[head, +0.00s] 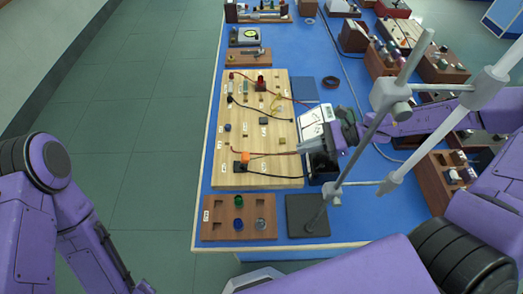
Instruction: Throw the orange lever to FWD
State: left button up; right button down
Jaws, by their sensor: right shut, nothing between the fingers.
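The orange lever (244,157) stands on a small black base on the light wooden board (262,179). Small white labels sit around it, but their lettering is too small to read. My right gripper (303,149) reaches in from the right, at the board's right edge beside a white-faced meter (312,115). It is shut and empty, to the right of the lever and apart from it. My left arm shows at the left edge, but its gripper is out of view.
A metal rod stand on a dark base plate (307,214) rises in front of my right arm. A brown wooden block (212,231) with green and blue knobs lies at the near edge. Wires cross the board. Wooden racks (433,187) line the right.

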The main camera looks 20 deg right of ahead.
aim_at(243, 161)
jog(key=b+x, duration=0.1)
jog(key=x, duration=0.8)
jog(key=shift+a+f+b, duration=0.15)
jog(key=shift+f+b, duration=0.1)
jog(key=shift+b, duration=0.1)
jog(key=a, duration=0.2)
jog(key=w+a+r+p, duration=0.1)
jog(key=shift+a+r, duration=0.15)
jog(key=shift+a, duration=0.05)
jog(key=shift+w+a+r, duration=0.1)
jog(key=shift+a, duration=0.25)
pick_arm(q)
jog(key=shift+f, duration=0.3)
jog(key=shift+f, duration=0.1)
pick_arm(e)
jog(key=shift+a, duration=0.15)
pick_arm(q)
jog(key=shift+w+d+f, duration=0.15)
jog(key=shift+w+d, duration=0.2)
jog(key=shift+w, duration=0.1)
pick_arm(e)
jog(key=shift+w+r, duration=0.1)
jog(key=shift+r, duration=0.05)
